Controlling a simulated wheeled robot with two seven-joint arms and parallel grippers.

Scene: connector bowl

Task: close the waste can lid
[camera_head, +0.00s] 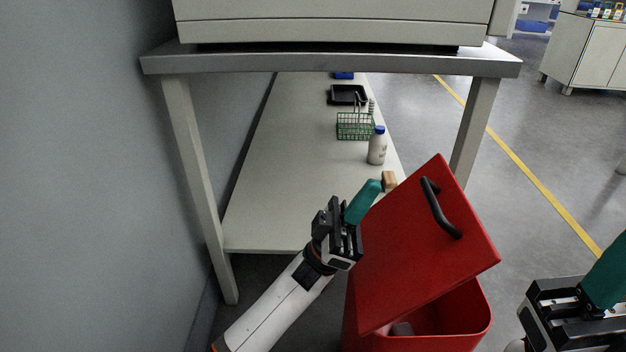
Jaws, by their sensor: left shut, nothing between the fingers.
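The red waste can (465,312) stands at the bottom centre right. Its red lid (405,245) is partly open, raised and tilted, with a black handle (440,208) on its face. The can's opening shows below the lid, with something grey inside. My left gripper (378,188) is shut and empty, its teal fingers by the lid's upper left edge; I cannot tell whether they touch it. My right gripper (607,272) is at the right edge, apart from the can. Its fingertips are cut off, so its opening cannot be told.
A table (330,62) stands behind the can, its lower shelf (285,190) holding a white bottle (377,148), a green wire basket (352,127) and a black tray (347,95). A small tan block (389,181) shows near the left fingertips. A grey wall (80,180) bounds the left; floor is free right.

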